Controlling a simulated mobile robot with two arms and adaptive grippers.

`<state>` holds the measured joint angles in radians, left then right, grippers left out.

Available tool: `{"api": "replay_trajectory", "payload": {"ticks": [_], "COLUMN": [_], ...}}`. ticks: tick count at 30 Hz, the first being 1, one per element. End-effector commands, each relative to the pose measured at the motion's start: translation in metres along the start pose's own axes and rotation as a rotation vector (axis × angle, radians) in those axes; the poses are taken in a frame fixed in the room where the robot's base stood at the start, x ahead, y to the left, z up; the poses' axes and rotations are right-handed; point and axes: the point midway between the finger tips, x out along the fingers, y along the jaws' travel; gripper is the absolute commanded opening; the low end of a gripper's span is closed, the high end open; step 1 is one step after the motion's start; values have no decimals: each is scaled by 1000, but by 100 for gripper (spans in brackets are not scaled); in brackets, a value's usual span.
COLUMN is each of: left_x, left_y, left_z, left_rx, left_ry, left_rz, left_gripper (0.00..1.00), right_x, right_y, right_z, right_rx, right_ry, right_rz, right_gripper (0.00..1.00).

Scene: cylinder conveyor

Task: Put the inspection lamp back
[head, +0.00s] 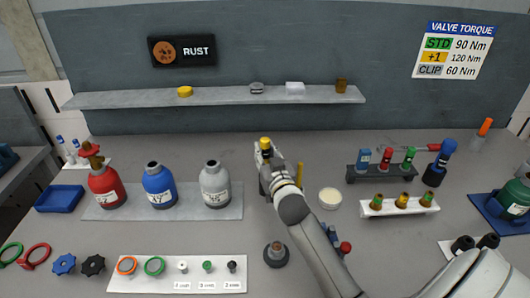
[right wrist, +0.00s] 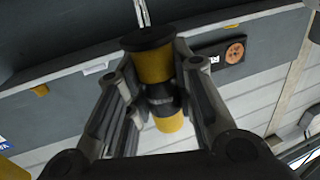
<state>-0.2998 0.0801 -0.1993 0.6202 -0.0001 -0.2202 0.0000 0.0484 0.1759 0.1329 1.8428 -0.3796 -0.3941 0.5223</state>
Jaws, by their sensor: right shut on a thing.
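The inspection lamp appears to be the yellow and black cylinder (right wrist: 155,66) in my right gripper; its wide black disc is at one end and a black band goes around its middle. In the head view its yellow end (head: 265,142) shows above the fingers. My right gripper (head: 265,154) is shut on it over the middle of the bench, in front of the shelf. The lower part of the lamp is hidden by my gripper in the head view. My left gripper is not in view.
The wall shelf (head: 220,97) behind carries several small items. Left are red (head: 107,187), blue (head: 159,186) and grey (head: 215,184) bottles. A yellow upright rod (head: 299,174) and pale round dish (head: 330,197) stand close right of my gripper. A dark round base (head: 276,256) stands in front.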

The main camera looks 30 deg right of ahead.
Motion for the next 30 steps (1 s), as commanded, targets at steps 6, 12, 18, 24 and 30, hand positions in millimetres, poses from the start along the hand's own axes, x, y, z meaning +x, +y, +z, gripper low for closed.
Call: {"api": "replay_trajectory", "payload": {"ticks": [6,12,18,24,30], "left_x": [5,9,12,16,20], "left_y": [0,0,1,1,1], "left_z": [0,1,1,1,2], "left_rx": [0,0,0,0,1], "left_ry": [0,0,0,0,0], "left_rz": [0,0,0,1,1], "left_gripper": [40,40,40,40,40], "right_x": [0,0,0,0,0], "right_y": [0,0,0,0,0], "right_z": [6,12,16,21,26], "right_rx": [1,1,1,0,0], "right_ry": [0,0,0,1,1], "right_rz": [0,0,0,0,0], "right_gripper": [0,0,0,0,0]}}
